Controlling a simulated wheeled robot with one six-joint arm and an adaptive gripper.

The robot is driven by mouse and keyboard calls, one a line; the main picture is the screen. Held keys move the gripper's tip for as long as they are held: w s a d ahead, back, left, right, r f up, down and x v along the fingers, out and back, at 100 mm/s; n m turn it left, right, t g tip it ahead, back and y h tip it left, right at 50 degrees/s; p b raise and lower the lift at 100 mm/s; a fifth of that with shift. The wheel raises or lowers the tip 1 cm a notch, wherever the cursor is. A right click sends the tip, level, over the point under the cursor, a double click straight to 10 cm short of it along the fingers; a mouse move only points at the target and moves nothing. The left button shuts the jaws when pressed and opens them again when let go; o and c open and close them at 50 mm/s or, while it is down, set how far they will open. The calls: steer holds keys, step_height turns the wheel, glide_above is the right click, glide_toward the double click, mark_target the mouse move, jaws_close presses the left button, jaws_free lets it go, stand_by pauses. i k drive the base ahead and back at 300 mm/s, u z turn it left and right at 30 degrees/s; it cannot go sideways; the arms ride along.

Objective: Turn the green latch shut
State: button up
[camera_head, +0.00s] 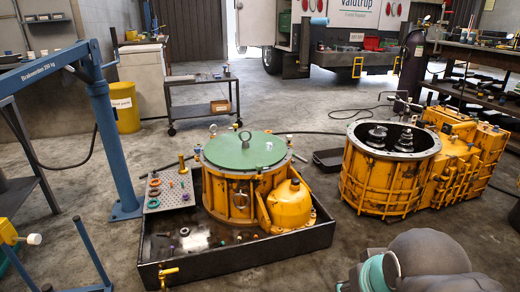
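I cannot clearly make out a green latch. The largest green part is a round lid (250,158) with a metal eye on top, lying flat on an upright yellow gear housing (228,198). A ring-shaped metal fitting (240,199) shows on the housing's front. The housing stands in a black tray (255,255) on the floor. Grey rounded links of my arm with a teal ring fill the bottom right corner. My gripper is not in view.
A perforated plate (155,203) with small coloured parts lies at the tray's left. An open yellow gearbox (375,190) stands to the right. A blue crane post (112,150) rises at left. A trolley (200,108) stands behind. Floor between tray and gearbox is mostly clear.

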mark_target(259, 167)
steer(key=i, duration=1.65)
steer(key=u, duration=1.15)
